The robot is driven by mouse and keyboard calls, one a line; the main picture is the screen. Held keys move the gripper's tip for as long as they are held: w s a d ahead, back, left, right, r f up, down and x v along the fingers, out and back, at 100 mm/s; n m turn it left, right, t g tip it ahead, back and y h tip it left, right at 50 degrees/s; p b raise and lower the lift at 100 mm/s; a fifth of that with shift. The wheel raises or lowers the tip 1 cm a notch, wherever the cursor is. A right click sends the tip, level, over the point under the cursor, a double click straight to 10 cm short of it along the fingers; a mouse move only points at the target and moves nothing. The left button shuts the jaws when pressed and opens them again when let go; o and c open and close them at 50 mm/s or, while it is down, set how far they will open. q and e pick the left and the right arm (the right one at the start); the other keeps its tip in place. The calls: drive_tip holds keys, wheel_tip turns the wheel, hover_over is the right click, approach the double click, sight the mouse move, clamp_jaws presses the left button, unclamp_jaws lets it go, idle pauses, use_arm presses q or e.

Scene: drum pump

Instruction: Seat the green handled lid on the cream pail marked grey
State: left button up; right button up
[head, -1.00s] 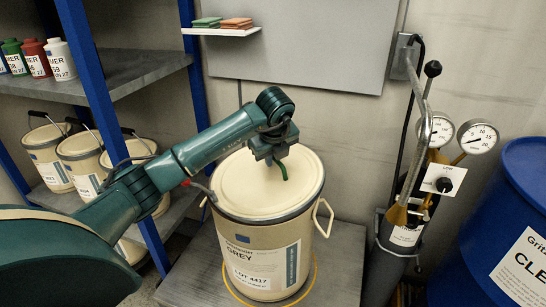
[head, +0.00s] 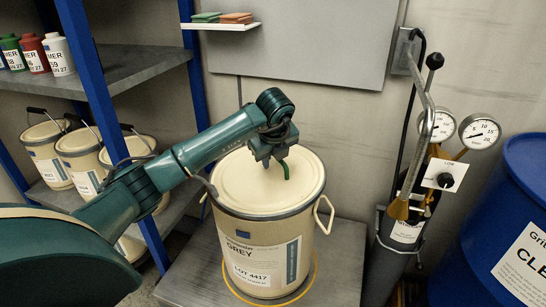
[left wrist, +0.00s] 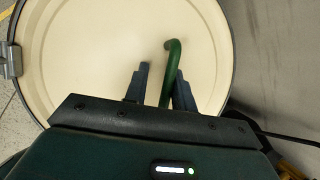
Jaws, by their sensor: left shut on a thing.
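The cream pail (head: 262,250) marked GREY stands on a grey platform. A round cream lid (head: 238,190) with a green handle (head: 286,171) lies level over its mouth. A dark rim runs around just below the lid; I cannot tell whether the lid is fully down. My left gripper (head: 275,160) is over the lid and shut on the green handle. In the left wrist view, the handle (left wrist: 170,70) stands between the fingers, and the lid (left wrist: 90,60) fills most of the picture. My right gripper is not in view.
A shelf (head: 130,72) at left holds small bottles above and several pails (head: 80,155) below. A pump with gauges (head: 479,132) and a blue drum (head: 515,215) stand at right. A small wall ledge (head: 221,27) is behind. The platform (head: 345,262) has bare room beside the pail.

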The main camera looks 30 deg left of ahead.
sight(272, 173)
use_arm(q)
drive_tip(key=shift+s+a+f, duration=0.1)
drive_tip(key=shift+a+f, duration=0.05)
drive_tip(key=shift+s+r+p, duration=0.1)
drive_tip(key=shift+r+p, duration=0.3)
drive_tip(key=shift+r, duration=0.1)
drive_tip(key=shift+s+r, duration=0.1)
drive_tip(key=shift+r, duration=0.2)
drive_tip(key=shift+p+v, duration=0.7)
drive_tip(key=shift+v, duration=0.05)
drive_tip(key=shift+p+v, duration=0.65)
drive_tip(key=shift+v, duration=0.35)
drive_tip(key=shift+s+d+r+p, duration=0.2)
drive_tip(key=shift+d+r+p, duration=0.2)
drive_tip(key=shift+r, duration=0.2)
drive_tip(key=p+v, duration=0.3)
drive_tip(key=v, duration=0.2)
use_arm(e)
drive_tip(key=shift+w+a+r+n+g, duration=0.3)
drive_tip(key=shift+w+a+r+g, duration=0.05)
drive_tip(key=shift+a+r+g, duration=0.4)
